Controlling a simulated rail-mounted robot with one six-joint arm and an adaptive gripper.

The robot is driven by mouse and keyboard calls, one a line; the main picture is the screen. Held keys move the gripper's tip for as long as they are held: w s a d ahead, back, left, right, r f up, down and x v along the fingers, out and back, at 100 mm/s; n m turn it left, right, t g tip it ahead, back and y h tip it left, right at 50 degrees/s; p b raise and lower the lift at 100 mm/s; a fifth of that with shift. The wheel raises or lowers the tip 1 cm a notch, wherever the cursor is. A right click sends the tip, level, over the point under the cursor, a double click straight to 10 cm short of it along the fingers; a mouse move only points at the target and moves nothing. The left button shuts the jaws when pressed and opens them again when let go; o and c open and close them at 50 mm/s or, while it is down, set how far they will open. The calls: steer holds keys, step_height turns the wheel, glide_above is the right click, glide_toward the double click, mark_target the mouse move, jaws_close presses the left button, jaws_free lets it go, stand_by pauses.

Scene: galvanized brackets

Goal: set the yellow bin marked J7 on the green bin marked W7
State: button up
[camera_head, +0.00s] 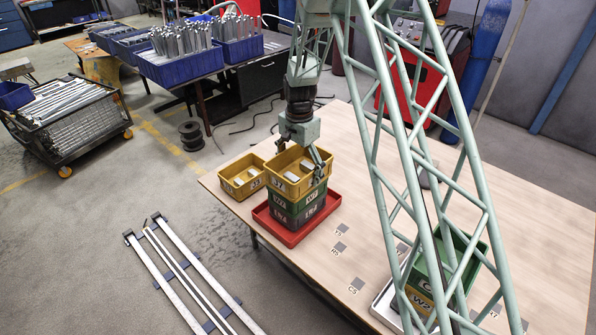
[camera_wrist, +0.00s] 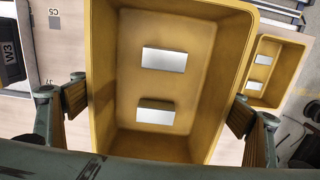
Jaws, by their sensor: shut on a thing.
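The yellow bin (camera_head: 305,184) stands upright at the top of a stack, with two pale metal pieces inside; its front label is too small to read surely. It fills the middle of the wrist view (camera_wrist: 165,90). The green bin (camera_head: 312,200), its label looking like W7, is directly below it; the two line up and look touching, though a tiny gap cannot be ruled out. My gripper (camera_head: 302,154) is shut on the yellow bin, with a finger at each side wall, as the wrist view shows (camera_wrist: 160,108).
A dark bin (camera_head: 313,213) stands under the green one in a red tray (camera_head: 291,240). A smaller yellow bin (camera_head: 233,190) with metal pieces stands close at left. Another stack with a green bin (camera_head: 428,270) stands at right behind my frame. The table (camera_head: 360,215) between has bare room and small labels.

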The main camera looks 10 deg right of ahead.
mark_target(298, 169)
steer(key=shift+w+d+f, duration=0.1)
steer(key=shift+w+d, duration=0.05)
steer(key=shift+w, duration=1)
steer(key=shift+w+d+f, duration=0.1)
steer(key=shift+w+d, duration=0.05)
steer(key=shift+w, duration=0.95)
steer(key=shift+f, duration=0.15)
steer(key=shift+f+p, duration=0.45)
steer(key=shift+f, duration=1.15)
steer(key=shift+f+b, duration=0.5)
steer(key=shift+f, duration=0.15)
steer(key=o, duration=0.8)
steer(key=shift+r, duration=0.1)
